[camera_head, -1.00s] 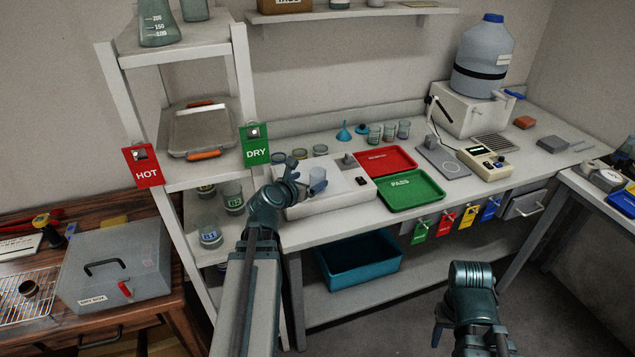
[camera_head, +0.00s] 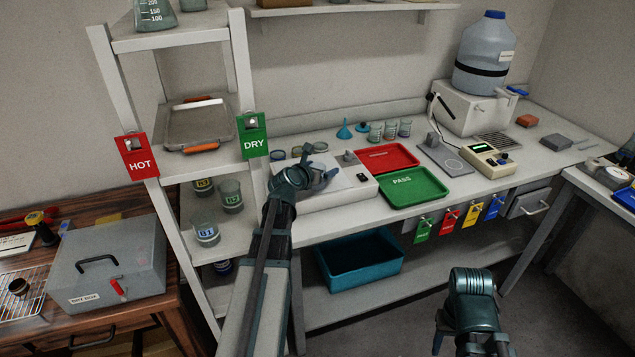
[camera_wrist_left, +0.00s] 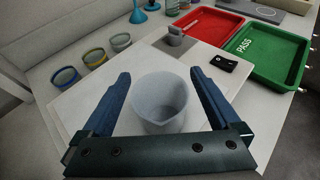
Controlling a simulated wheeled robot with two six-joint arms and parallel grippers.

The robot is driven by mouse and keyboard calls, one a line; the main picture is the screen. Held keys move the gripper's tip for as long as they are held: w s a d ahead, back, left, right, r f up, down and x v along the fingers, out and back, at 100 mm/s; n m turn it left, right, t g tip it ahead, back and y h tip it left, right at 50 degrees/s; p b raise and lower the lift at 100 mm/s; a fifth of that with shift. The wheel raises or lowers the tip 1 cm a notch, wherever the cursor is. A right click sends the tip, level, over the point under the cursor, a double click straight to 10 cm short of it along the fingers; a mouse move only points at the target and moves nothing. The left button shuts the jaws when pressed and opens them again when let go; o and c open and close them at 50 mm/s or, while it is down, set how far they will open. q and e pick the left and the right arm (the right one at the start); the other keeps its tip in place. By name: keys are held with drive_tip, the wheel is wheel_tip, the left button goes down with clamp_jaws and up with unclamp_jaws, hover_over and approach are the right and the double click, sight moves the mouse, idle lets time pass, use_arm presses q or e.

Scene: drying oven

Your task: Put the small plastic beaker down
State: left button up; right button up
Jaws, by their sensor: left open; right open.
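The small plastic beaker (camera_wrist_left: 160,104) is whitish and translucent. In the left wrist view it stands between the spread fingers of my left gripper (camera_wrist_left: 158,100), with a gap on each side. It appears upright over the white top of the bench device (camera_wrist_left: 100,110); whether its base touches is hard to tell. In the head view the beaker is mostly hidden by my left gripper (camera_head: 318,176), which is open over the device. My right gripper (camera_head: 440,340) is low at the front right, away from the bench, and empty.
A red tray (camera_head: 380,158) and a green PASS tray (camera_head: 413,188) lie right of the device. Several small coloured-rim dishes (camera_wrist_left: 93,56) stand behind it. A shelf rack with glass beakers (camera_head: 230,195) is at the left. A blue bin (camera_head: 360,262) sits below the bench.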

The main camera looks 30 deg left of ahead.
use_arm(q)
drive_tip(key=shift+w+f, duration=0.2)
drive_tip(key=shift+w, duration=0.2)
drive_tip(key=shift+s+r, duration=0.1)
use_arm(e)
drive_tip(key=shift+f, duration=0.1)
